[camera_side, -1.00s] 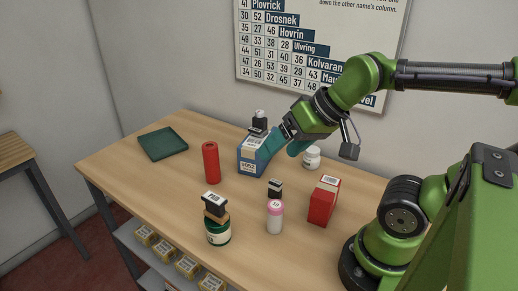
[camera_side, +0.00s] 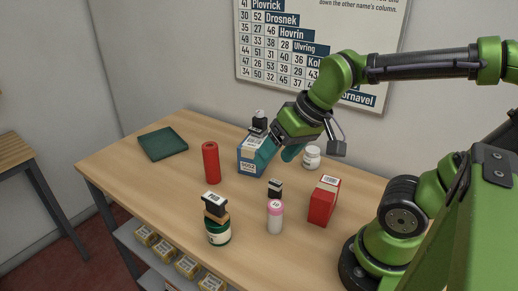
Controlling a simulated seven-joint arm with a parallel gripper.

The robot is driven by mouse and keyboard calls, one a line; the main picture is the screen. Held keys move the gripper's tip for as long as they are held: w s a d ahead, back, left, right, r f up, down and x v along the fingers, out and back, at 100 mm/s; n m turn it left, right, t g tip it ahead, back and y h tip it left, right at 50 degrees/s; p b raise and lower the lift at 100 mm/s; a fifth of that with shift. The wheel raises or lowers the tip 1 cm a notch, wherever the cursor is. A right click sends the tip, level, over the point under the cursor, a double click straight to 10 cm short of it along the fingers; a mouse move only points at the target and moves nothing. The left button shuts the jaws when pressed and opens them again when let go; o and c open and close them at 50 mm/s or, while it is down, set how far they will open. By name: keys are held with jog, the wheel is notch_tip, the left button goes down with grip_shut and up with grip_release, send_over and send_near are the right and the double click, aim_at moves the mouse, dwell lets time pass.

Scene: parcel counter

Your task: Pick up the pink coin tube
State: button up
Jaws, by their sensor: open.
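The pink coin tube (camera_side: 275,217) stands upright on the wooden counter near its front right. It has a pink cap with a small label and a paler body.
A small black stamp (camera_side: 275,188) stands behind the tube, a red box (camera_side: 323,201) to its right, a green jar with a stamp on top (camera_side: 218,232) to its left. A red cylinder (camera_side: 211,163), white bottle (camera_side: 312,157) and dark green tray (camera_side: 162,143) stand farther off.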

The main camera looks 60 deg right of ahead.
notch_tip(320, 180, down, 3)
jog(key=w+n+g+h, duration=0.1)
jog(key=w+n+g, duration=0.1)
jog(key=g, duration=0.3)
send_near(275, 214)
jog(key=shift+n+g+h, duration=0.3)
jog(key=shift+n+h, duration=0.1)
jog(key=f, duration=0.2)
jog(key=w+f, duration=0.1)
jog(key=f, duration=0.3)
jog(key=shift+w+d, duration=0.15)
jog(key=shift+d, duration=0.2)
jog(key=shift+d+f, duration=0.15)
jog(key=shift+f, duration=2.9)
